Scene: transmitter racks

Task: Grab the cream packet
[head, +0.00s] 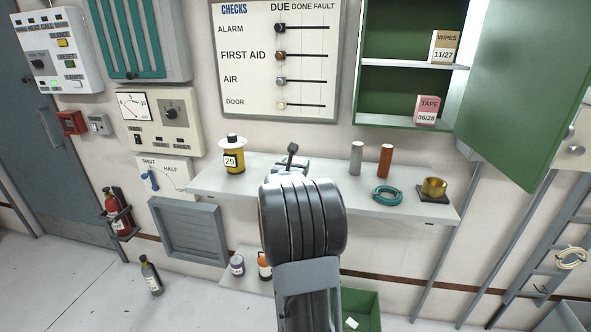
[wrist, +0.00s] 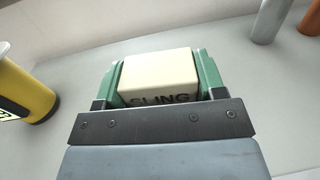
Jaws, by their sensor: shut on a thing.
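The cream packet (wrist: 158,68) shows in the wrist view with dark lettering that reads SLING, its lower edge cut off by the gripper body. My gripper (wrist: 160,76) is shut on it, with one green finger against each side. In the head view my arm covers the packet, and only part of my gripper (head: 291,163) shows over the wall shelf (head: 330,187). I cannot tell whether the packet touches the shelf.
A yellow canister (head: 233,157) marked 29 stands left on the shelf. A grey cylinder (head: 356,157), orange cylinder (head: 385,160), teal coil (head: 388,196) and brass cup (head: 434,187) are to the right. An open green cabinet door (head: 522,95) juts out at upper right.

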